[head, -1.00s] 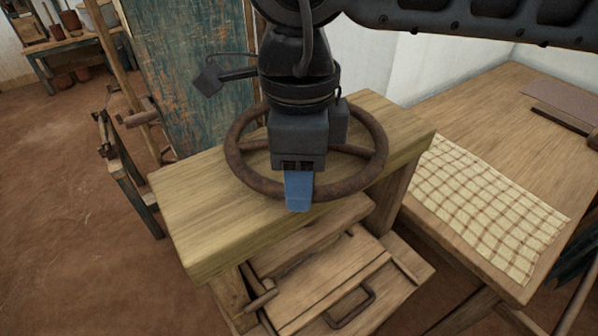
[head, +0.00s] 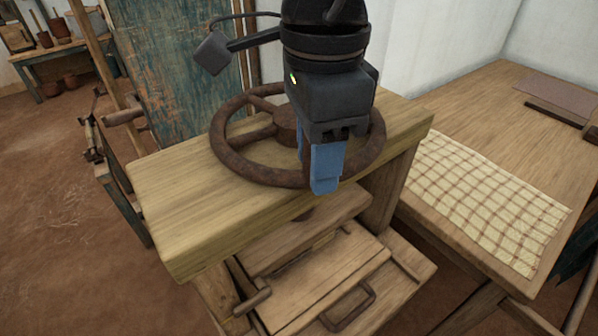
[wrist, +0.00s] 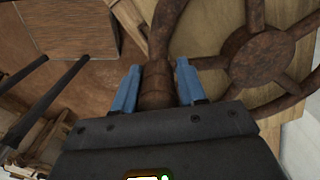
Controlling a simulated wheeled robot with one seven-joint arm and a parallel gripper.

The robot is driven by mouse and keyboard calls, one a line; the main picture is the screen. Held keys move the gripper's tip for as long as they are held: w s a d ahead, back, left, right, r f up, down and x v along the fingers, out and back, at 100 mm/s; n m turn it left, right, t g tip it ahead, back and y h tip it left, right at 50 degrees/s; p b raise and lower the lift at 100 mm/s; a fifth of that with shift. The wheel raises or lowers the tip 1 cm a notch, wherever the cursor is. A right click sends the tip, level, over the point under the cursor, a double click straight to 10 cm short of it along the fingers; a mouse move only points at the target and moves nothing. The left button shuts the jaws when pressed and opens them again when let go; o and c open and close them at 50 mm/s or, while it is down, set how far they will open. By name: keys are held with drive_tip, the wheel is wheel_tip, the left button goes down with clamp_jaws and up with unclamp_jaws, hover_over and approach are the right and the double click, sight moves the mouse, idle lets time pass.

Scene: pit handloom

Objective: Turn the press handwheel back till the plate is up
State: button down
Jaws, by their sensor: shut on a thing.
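The press handwheel (head: 232,157) is a rusty brown spoked ring lying flat above the thick wooden top beam (head: 185,205) of the press. My gripper (head: 326,178) has blue fingers and points down at the wheel's near right rim. In the wrist view my gripper (wrist: 157,88) has one finger on each side of the rusty rim (wrist: 156,80), shut on it. The wheel's hub and spokes (wrist: 262,58) show to the right there. Below the beam, a wooden board (head: 310,232), perhaps the plate, lies over the press base; the gap beneath it is hard to judge.
A wooden table (head: 470,110) with a checked cloth (head: 485,195) stands close on the right. A wooden frame (head: 120,160) and a worn blue-green panel (head: 190,80) stand at the left and behind. A metal handle (head: 348,308) sits on the press's low front.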

sight(374, 150)
drive_tip(key=d+n+b, duration=0.1)
drive_tip(key=w+d+n+b, duration=0.1)
drive_tip(key=d+n+b, duration=0.3)
drive_tip(key=shift+w+f, duration=0.3)
drive_tip(key=shift+w+d+r+n+b, duration=0.1)
drive_tip(key=shift+w+d+n+b, duration=0.5)
drive_tip(key=shift+n, duration=0.35)
drive_tip(key=shift+w+d+r+n+b, duration=0.1)
drive_tip(key=shift+w+d+n+b, duration=0.25)
drive_tip(key=shift+w+d+n, duration=0.45)
drive_tip(key=shift+s+a, duration=0.1)
drive_tip(key=shift+s, duration=0.15)
drive_tip(key=c, duration=0.7)
unclamp_jaws()
drive_tip(key=shift+c, duration=0.2)
wheel_tip(374, 150, up, 8)
drive_tip(key=shift+f, duration=0.1)
